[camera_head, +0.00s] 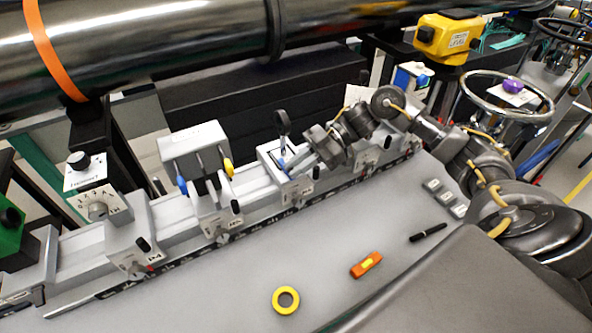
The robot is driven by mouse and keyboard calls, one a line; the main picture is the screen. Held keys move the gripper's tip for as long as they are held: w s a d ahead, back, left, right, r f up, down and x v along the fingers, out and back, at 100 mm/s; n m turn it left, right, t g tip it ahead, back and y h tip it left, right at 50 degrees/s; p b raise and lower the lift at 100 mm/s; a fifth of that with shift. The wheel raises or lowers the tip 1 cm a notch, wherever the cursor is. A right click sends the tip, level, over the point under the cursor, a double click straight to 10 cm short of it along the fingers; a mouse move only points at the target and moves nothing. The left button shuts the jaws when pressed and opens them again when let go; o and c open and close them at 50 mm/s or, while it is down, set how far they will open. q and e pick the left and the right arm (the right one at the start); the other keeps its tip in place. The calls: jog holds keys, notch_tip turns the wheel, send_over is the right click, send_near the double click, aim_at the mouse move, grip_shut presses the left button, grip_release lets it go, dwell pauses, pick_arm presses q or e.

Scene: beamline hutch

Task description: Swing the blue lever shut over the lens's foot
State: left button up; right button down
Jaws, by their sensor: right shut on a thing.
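The lens in its round black holder (283,122) stands upright on a pale carriage (297,190) in the middle of the rail. The blue lever (283,163) shows as a small blue piece at the carriage, just below the lens. The fingers partly cover the lever and the lens's foot, so I cannot tell how far the lever lies over the foot. My left gripper is not in view.
The rail (265,196) crosses the bench with more carriages, one bearing a grey block (194,140) with blue and yellow knobs. A yellow tape ring (286,300), an orange level (366,264) and a black pen (428,232) lie in front. A dark beam pipe (170,45) runs behind.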

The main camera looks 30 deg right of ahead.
jog(key=shift+n+g, duration=0.3)
jog(key=shift+g, duration=0.1)
jog(key=c, duration=1.4)
grip_release()
jog(key=shift+o, duration=0.2)
jog(key=shift+d, duration=0.15)
jog(key=b+v, duration=0.3)
jog(key=v, duration=0.4)
jog(key=shift+r, duration=0.2)
